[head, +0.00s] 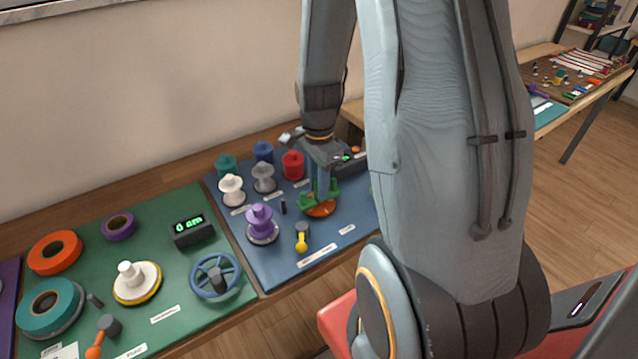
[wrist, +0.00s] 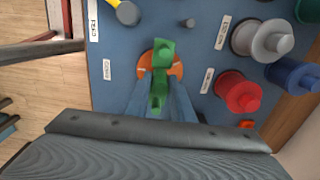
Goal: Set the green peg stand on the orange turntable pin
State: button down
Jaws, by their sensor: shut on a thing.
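The green peg stand (head: 307,201) is held between the fingers of my gripper (head: 321,186), which points down. It is a long green piece with raised parts, and it also shows in the wrist view (wrist: 161,58) between the two blue-grey fingers (wrist: 161,98). The orange turntable (head: 322,210) is a round disc on the blue mat, directly below the stand.
On the blue mat (head: 281,254) stand a purple spool (head: 260,222), a white spool (head: 231,188), a grey spool (head: 264,177) and a red spool (head: 293,164). A yellow-handled crank (head: 301,240) is at the front. The green mat (head: 190,290) at left holds tape rolls and a blue wheel (head: 215,276).

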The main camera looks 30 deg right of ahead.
jog(key=shift+f, duration=0.5)
jog(key=c, duration=1.5)
grip_release()
jog(key=shift+o, duration=0.2)
jog(key=shift+r, duration=0.15)
jog(key=shift+r+p, duration=3.1)
jog(key=shift+r, duration=0.8)
jog(key=s+a+r+n+b, duration=0.1)
jog(key=s+a+n+b, duration=0.1)
jog(key=s+a+n, duration=0.2)
jog(key=s+a+r+n+t+b, duration=0.1)
jog(key=s+a+r+n+b, duration=0.1)
jog(key=a+n, duration=0.6)
jog(key=s+n+b, duration=0.1)
jog(key=n, duration=0.4)
jog(key=shift+s+a+r+n+b, duration=0.2)
jog(key=shift+s+a+n+b, duration=0.1)
jog(key=shift+s+a, duration=0.05)
